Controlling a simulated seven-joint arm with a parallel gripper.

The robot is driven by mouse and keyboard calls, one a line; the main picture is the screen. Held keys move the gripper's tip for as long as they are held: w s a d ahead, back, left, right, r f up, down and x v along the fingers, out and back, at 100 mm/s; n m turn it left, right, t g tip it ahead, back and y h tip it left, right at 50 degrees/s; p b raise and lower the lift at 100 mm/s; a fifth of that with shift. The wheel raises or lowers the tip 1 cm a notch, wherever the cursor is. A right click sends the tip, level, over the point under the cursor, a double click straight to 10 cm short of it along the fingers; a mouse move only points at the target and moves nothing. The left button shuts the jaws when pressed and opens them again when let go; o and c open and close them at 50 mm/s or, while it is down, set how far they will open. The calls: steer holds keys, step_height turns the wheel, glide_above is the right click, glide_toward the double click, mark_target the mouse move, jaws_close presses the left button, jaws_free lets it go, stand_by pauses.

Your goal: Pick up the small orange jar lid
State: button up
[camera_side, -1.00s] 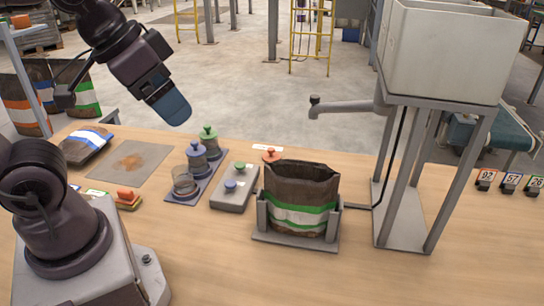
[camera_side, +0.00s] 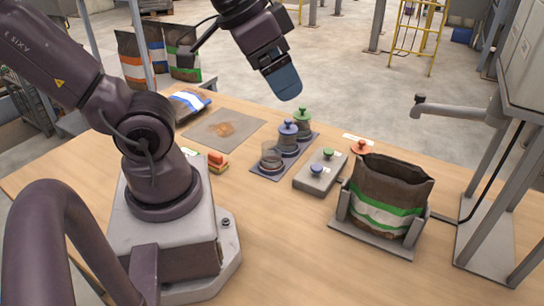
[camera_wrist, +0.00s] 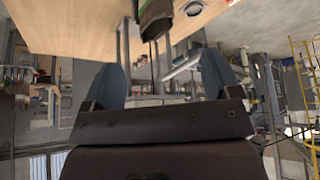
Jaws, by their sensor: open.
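The small orange jar lid (camera_side: 361,147) has a knob on top. It lies on the wooden table beside a white label, just behind the brown bag and partly hidden by it. My gripper (camera_side: 285,88) is in the air above the far side of the table, up and left of the lid and well apart from it. In the wrist view my gripper (camera_wrist: 163,78) shows two blue-grey fingers spread apart with nothing between them. The lid cannot be made out in the wrist view.
The open bag (camera_side: 384,200) stands in a grey holder right by the lid. A grey box (camera_side: 321,172) with green and blue knobs is left of it. A rack (camera_side: 258,171) holds jars, two with lids. A spout (camera_side: 450,108) reaches in from the right.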

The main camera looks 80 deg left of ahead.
steer(key=shift+o, duration=0.5)
steer(key=n+g+y, duration=0.2)
steer(key=n+y, duration=0.1)
steer(key=n, duration=0.6)
glide_toward(362, 141)
steer(key=x, duration=0.5)
steer(key=shift+s+f, duration=0.25)
steer(key=shift+s, duration=0.1)
steer(key=shift+w+x, duration=0.2)
steer(key=shift+x, duration=1.15)
steer(key=shift+w+x, duration=0.2)
steer(key=shift+x, duration=1.1)
steer(key=shift+r, duration=0.15)
